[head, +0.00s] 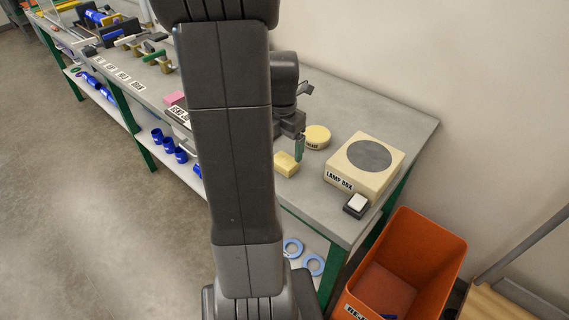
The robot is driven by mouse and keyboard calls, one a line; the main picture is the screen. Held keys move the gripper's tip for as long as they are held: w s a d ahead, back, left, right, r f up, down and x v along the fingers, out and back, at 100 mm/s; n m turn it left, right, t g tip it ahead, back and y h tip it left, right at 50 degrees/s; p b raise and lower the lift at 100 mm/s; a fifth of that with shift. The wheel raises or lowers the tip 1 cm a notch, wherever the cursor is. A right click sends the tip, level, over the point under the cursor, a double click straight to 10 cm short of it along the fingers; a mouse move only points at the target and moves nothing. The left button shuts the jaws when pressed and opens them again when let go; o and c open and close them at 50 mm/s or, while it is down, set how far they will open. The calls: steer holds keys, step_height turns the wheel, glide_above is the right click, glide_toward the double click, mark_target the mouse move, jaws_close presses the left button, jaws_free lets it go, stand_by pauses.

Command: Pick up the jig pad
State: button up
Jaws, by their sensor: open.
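No label reading jig pad is legible. A pale yellow block (287,164) lies on the grey bench, close below my gripper (299,146), and could be the pad. A round, cream-yellow piece (318,137) with a small unreadable label sits just right of my gripper. A pink pad (175,98) lies farther left on the bench, partly hidden by my arm. My gripper points down, is open, and its green fingertip is just above or behind the yellow block. I cannot tell whether they touch.
A cream lamp box (342,181) with a grey disc stands right on the bench (407,125). A small black box with a white top (356,205) is at the front edge. An orange bin (441,245) stands on the floor. Blue fittings (168,145) lie on the lower shelf.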

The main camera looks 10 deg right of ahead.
mark_target(284, 160)
steer(key=shift+s+d+f, duration=0.1)
steer(key=shift+d+f, duration=0.05)
steer(key=shift+f, duration=1.4)
steer(key=shift+d+f, duration=0.15)
steer(key=shift+f, duration=1.4)
steer(key=c, duration=1.1)
step_height(284, 160, up, 10)
steer(key=shift+r, duration=0.1)
steer(key=shift+c, duration=0.2)
steer(key=shift+o, duration=0.9)
